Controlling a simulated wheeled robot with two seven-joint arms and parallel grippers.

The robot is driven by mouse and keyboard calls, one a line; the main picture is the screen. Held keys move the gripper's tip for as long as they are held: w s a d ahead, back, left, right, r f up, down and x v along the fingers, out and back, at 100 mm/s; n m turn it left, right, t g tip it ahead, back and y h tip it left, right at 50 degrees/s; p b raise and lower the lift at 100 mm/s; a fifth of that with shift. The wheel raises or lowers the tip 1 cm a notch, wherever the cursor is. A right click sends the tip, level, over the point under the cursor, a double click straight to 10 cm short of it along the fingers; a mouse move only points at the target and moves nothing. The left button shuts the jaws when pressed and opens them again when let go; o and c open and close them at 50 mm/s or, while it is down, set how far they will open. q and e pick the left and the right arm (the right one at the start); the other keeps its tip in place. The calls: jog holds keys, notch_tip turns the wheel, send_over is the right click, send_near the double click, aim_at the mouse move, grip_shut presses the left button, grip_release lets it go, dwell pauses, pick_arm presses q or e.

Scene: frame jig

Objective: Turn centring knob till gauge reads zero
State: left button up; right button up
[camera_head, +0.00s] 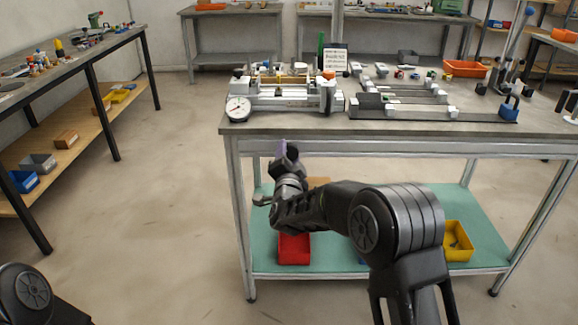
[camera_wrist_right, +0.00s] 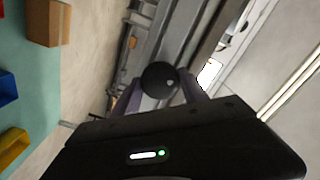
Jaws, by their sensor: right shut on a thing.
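The gauge (camera_head: 238,108) is a round white dial on the left front of the metal jig (camera_head: 290,98) on the bench. Its needle is too small to read. The centring knob is a black ball-like knob (camera_wrist_right: 160,77) in the right wrist view. My right gripper (camera_head: 286,150) is in front of the bench's front edge, below the jig. Its purple-grey fingers lie on either side of the knob, shut on it. In the head view the gripper mostly hides the knob. My left gripper is out of view; only part of my left arm shows at lower left.
The bench top (camera_head: 400,143) also bears rails with clamps, a sign (camera_head: 335,61) and an orange bin (camera_head: 466,69). The shelf below holds a red bin (camera_head: 294,249) and a yellow bin (camera_head: 458,241). The floor left of the bench is clear.

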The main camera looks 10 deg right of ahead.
jog(key=m+b, duration=0.1)
jog(key=b, duration=0.2)
jog(key=f+m+b, duration=0.1)
jog(key=m+b, duration=0.1)
jog(key=b, duration=0.1)
jog(key=shift+m, duration=0.3)
jog(key=m+b, duration=0.4)
jog(key=b, duration=0.2)
jog(key=shift+r+m, duration=0.1)
jog(key=shift+m, duration=0.2)
jog(key=m+b, duration=0.6)
jog(key=b, duration=0.1)
jog(key=shift+r, duration=0.1)
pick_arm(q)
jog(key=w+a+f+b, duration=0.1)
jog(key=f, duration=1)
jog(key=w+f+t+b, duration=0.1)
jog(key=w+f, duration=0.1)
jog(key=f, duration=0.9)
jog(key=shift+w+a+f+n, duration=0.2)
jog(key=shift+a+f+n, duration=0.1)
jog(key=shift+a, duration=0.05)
pick_arm(e)
jog(key=shift+r+m, duration=0.15)
jog(key=shift+m, duration=1.15)
jog(key=shift+r, duration=0.1)
jog(key=o, duration=1.3)
jog(key=shift+o, duration=0.2)
jog(key=shift+s, duration=0.15)
